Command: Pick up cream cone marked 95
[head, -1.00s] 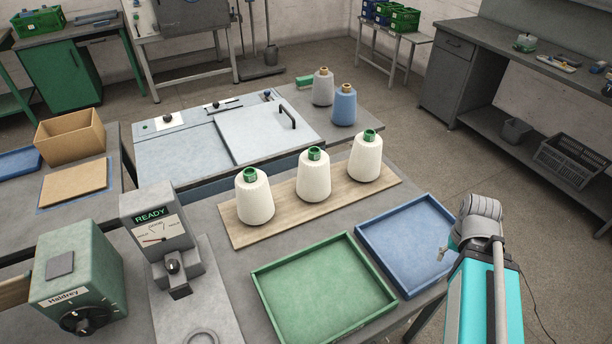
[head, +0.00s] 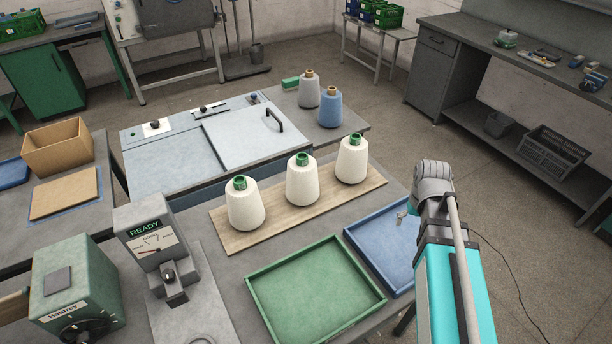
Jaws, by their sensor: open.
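Three cream cones with green tube tops stand upright in a row on a wooden board (head: 233,243): a left cone (head: 244,207), a middle cone (head: 302,182) and a right cone (head: 352,161). No number is readable on any of them, so I cannot tell which is marked 95. My gripper (head: 404,212) shows only as a small part beside my wrist, above the blue tray, right of the board and apart from all cones. It is open and empty; most of it is hidden behind my arm.
A green tray (head: 265,315) and a blue tray (head: 352,243) lie in front of the board, both empty. A grey cone (head: 309,92) and a blue cone (head: 330,110) stand behind. A gauge box reading READY (head: 150,240) and a green Haldrey box (head: 80,285) stand at left.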

